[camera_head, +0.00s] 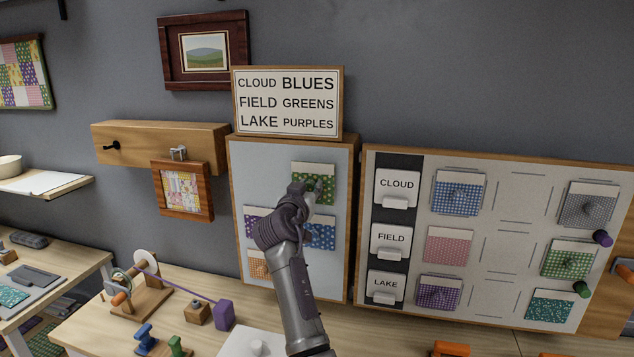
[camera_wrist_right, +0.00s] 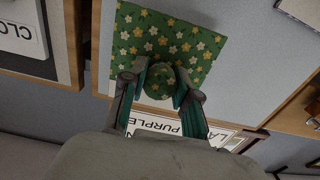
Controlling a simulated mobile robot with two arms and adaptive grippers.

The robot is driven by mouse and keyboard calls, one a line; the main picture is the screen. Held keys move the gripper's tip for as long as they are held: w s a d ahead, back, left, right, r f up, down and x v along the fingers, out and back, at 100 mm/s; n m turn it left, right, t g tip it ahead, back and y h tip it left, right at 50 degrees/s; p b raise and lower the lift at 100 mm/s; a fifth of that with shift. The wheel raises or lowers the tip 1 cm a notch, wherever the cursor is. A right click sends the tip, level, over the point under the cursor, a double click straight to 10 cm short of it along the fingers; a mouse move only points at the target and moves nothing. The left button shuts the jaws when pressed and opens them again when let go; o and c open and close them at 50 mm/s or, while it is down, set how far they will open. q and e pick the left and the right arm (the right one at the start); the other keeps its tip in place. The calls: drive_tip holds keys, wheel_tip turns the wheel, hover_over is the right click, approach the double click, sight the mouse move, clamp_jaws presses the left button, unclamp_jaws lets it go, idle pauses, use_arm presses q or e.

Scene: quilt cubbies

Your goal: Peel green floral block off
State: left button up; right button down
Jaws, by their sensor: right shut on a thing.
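The green floral block (camera_head: 326,187) is at the top of the grey panel (camera_head: 262,165) under the sign. It has a pale strip along its top edge. In the right wrist view the green floral block (camera_wrist_right: 205,42) shows white and yellow flowers and a round knob of the same print. My right gripper (camera_head: 304,192) reaches up from below, and its fingers (camera_wrist_right: 160,82) are shut on that knob. I cannot tell whether the block's back touches the panel. My left gripper is not in view.
Blue, purple and orange blocks sit lower on the panel, partly behind my right arm. A board (camera_head: 500,185) to the right has rows labelled CLOUD, FIELD and LAKE, with several blocks and some empty outlined spaces. A sign (camera_head: 288,103) stands above the panel.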

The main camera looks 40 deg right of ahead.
sight(309, 189)
drive_tip(key=shift+v, duration=2)
